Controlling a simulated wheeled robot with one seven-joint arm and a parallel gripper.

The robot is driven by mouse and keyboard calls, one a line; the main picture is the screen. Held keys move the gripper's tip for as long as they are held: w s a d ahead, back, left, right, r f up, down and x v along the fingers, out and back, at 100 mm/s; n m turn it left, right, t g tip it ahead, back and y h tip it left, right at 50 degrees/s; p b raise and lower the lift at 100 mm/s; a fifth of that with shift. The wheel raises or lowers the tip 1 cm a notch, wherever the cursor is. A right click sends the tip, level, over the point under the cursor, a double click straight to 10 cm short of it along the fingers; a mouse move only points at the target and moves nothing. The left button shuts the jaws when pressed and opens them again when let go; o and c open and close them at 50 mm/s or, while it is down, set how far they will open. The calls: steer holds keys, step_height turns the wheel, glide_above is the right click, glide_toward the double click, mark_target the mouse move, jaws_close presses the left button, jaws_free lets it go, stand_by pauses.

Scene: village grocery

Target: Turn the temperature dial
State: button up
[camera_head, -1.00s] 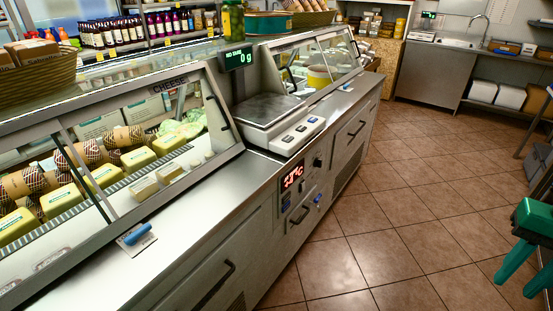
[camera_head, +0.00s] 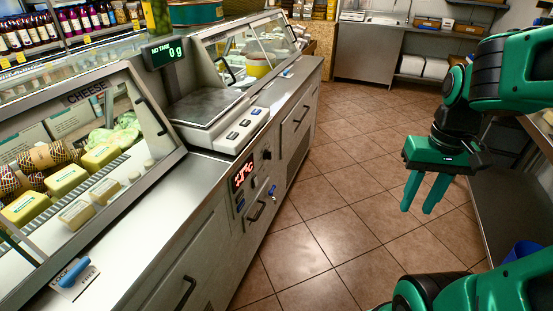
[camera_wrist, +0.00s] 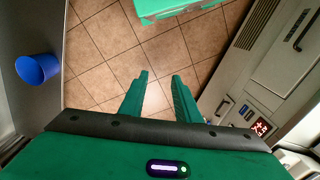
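A small dark round knob (camera_head: 266,154), which looks like the temperature dial, sits on the front panel of the cheese counter, right of a red lit display (camera_head: 243,174). My gripper (camera_head: 418,209) hangs over the floor to the right of the panel, well apart from it, fingers pointing down. The fingers are apart with nothing between them. In the wrist view the gripper (camera_wrist: 158,88) also shows an empty gap, and the red display (camera_wrist: 261,127) is at the right. I cannot make out the dial clearly there.
A scale (camera_head: 210,110) stands on the counter. A blue cup (camera_wrist: 37,68) is on the opposite side. The tiled floor between is clear.

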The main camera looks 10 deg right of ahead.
steer(key=w+f+n, duration=0.2)
steer(key=w+n, duration=0.1)
steer(key=w, duration=0.7)
steer(key=n+t+y, duration=1.1)
steer(key=n+y, duration=0.1)
steer(key=y, duration=0.3)
glide_toward(268, 155)
steer(key=x, duration=0.6)
steer(key=shift+w, duration=0.55)
steer(key=shift+f, duration=0.1)
